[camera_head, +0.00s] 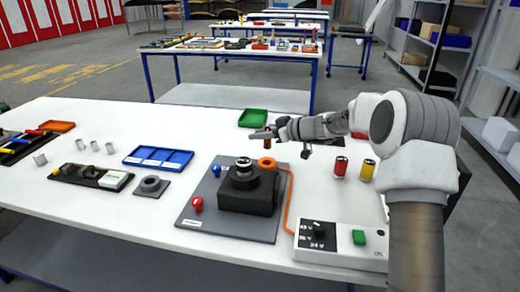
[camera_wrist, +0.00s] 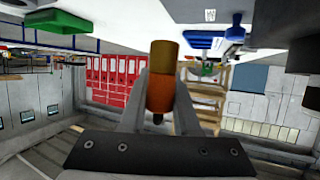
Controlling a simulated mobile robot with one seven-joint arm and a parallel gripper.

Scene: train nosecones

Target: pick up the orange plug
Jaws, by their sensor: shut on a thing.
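My gripper (camera_wrist: 160,84) is shut on the orange plug (camera_wrist: 159,94), a short cylinder with an orange body, a gold-brown end and a small dark tip. The plug sits between the two pale fingers in the wrist view. In the head view my gripper (camera_head: 264,135) is above the white table, near the green tray. Only a small brownish part of what it holds shows there, below the fingertips. No table surface touches the plug in the wrist view.
A grey board (camera_head: 232,225) carries a black block (camera_head: 249,197) and red and blue knobs. An orange ring (camera_head: 266,163) with an orange cable leads to a white control box (camera_head: 341,243). A red can (camera_head: 340,166) and yellow can (camera_head: 367,170) stand right. A green tray (camera_head: 253,118) lies behind.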

